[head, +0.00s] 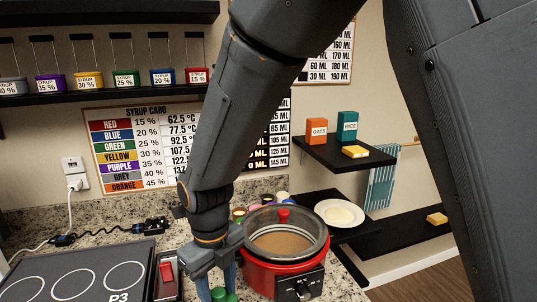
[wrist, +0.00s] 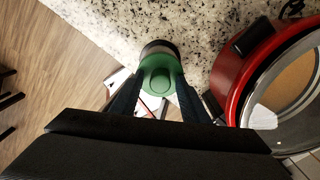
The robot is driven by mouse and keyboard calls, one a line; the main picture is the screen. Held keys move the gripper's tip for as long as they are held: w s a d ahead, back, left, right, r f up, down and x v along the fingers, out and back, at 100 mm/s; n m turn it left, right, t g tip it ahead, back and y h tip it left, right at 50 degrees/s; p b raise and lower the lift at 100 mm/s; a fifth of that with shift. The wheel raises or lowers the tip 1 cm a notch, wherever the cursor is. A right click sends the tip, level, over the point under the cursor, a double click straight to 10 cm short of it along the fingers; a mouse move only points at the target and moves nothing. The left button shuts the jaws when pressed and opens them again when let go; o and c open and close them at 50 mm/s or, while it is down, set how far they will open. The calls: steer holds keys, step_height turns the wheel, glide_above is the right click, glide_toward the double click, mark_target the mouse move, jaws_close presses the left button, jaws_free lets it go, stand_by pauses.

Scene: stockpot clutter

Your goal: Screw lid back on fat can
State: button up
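A round green lid (wrist: 158,74) with a raised centre is between the two fingers of my gripper (wrist: 160,84) in the wrist view. The fingers press against its left and right sides. A dark rim with a grey band, which looks like the top of a can (wrist: 160,47), shows just past the lid; most of the can is hidden. I cannot tell whether the lid sits on it or just above it. In the head view my gripper (head: 217,284) points down at the bottom edge, with bits of green (head: 219,294) by its fingers.
A red pot (head: 262,276) with a glass lid (head: 285,238) stands close to the right of my gripper. A hob (head: 75,275) lies to the left. The granite counter (wrist: 110,20) ends near the can, with wooden floor (wrist: 50,70) beyond. A plate (head: 339,213) sits farther right.

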stand_by(0.3)
steer(key=n+p, duration=0.1)
steer(key=n, duration=0.1)
steer(key=shift+r+n, duration=0.1)
steer(key=shift+n, duration=0.2)
steer(key=n+p, duration=0.2)
steer(key=n, duration=0.3)
steer(key=shift+n, duration=0.3)
steer(key=n, duration=0.4)
steer(key=shift+n, duration=0.3)
steer(key=n, duration=0.5)
steer(key=shift+n, duration=0.3)
jaws_close()
steer(key=m, duration=0.4)
steer(key=shift+m, duration=0.3)
